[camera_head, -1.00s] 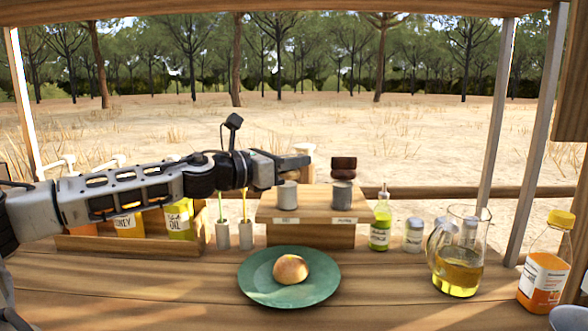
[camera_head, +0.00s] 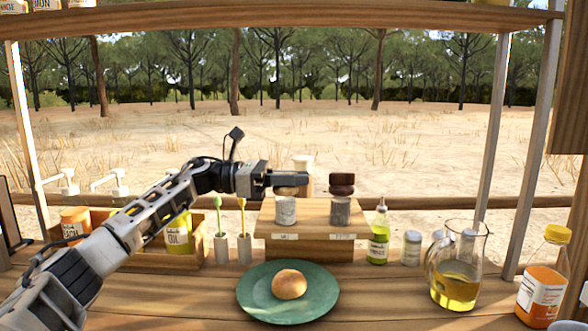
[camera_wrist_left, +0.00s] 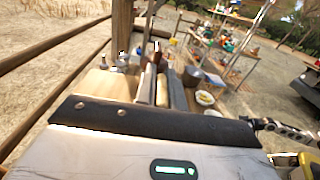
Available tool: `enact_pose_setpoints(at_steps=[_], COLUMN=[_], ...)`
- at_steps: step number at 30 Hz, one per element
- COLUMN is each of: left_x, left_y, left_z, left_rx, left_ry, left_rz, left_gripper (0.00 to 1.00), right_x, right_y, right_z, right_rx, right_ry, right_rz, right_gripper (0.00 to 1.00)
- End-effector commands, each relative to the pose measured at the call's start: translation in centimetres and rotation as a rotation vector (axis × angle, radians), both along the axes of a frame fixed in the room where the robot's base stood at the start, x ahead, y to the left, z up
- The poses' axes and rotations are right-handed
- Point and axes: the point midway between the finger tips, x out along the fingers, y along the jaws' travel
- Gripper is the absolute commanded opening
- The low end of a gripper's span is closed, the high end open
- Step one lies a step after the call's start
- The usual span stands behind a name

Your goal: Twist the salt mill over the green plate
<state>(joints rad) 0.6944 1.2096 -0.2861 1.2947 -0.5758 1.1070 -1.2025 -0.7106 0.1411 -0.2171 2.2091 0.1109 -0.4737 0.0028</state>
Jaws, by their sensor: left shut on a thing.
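The mill with a grey body (camera_head: 285,211) stands upright on the wooden stand (camera_head: 310,249), at its left label, behind the green plate. My left gripper (camera_head: 290,180) is at its top and shut on it; the fingers hide most of its head. A second mill (camera_head: 341,212) with a dark brown head stands to the right on the same stand. The label text is too small to read. The green plate (camera_head: 252,295) lies on the counter in front, with a round bun (camera_head: 289,284) on it. In the left wrist view the fingers (camera_wrist_left: 154,85) show, but the grip is unclear. My right gripper is out of view.
To the right stand a green bottle (camera_head: 379,240), small jars (camera_head: 411,248), a glass jug (camera_head: 455,285) of yellow liquid and an orange-labelled bottle (camera_head: 543,288). To the left are two grey holders (camera_head: 221,248) with brushes and a wooden box (camera_head: 190,255) of containers. Counter around the plate is clear.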

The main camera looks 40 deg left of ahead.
Motion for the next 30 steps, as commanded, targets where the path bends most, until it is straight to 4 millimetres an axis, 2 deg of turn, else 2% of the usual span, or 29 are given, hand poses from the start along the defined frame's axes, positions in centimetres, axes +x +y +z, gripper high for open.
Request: enact_pose_setpoints(at_steps=[1, 10, 25, 26, 27, 30], left_x=[0.06, -0.15, -0.22, -0.21, -0.21, -0.21], left_y=[0.02, -0.09, -0.09, -0.09, -0.10, -0.10], left_z=[0.53, 0.24, 0.14, 0.14, 0.14, 0.12], left_rx=[-0.007, -0.003, 0.000, 0.000, 0.000, 0.000], left_ry=[-0.003, -0.001, -0.001, -0.001, -0.001, -0.001], left_rz=[-0.023, -0.119, -0.134, -0.134, -0.134, -0.134], left_gripper=[0.00, 0.00, 0.00, 0.19, 0.30, 0.33], right_x=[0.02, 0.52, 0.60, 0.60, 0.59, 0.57], right_y=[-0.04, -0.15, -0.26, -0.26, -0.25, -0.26], right_z=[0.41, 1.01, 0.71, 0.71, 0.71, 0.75], right_rx=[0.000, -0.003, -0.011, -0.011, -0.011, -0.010], right_ry=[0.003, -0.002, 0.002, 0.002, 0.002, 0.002], right_rz=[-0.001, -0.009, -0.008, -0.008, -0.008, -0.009], right_gripper=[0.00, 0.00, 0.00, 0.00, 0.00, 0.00])
